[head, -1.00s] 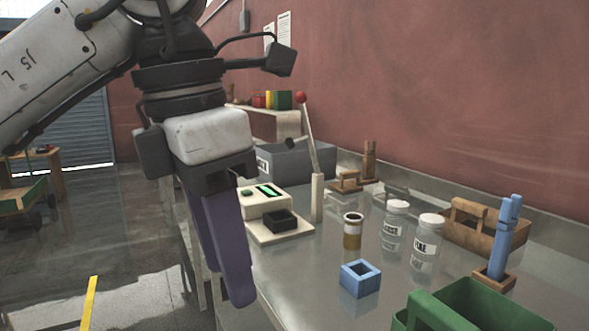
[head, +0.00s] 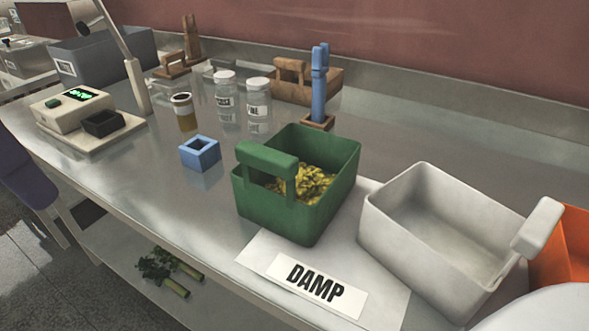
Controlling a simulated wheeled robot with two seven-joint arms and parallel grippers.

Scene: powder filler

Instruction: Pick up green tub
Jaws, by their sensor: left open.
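The green tub (head: 262,210) stands upright on the metal bench, on a pale mat. It has a raised green handle on its near left side and holds yellow-brown pieces. My right gripper is not in view.
A "DAMP" label (head: 318,286) lies in front of the tub. A white empty tub (head: 380,232) stands close on the right, with an orange bin (head: 565,252) beyond. A blue square block (head: 199,153), jars (head: 258,103) and a scale (head: 62,108) stand left.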

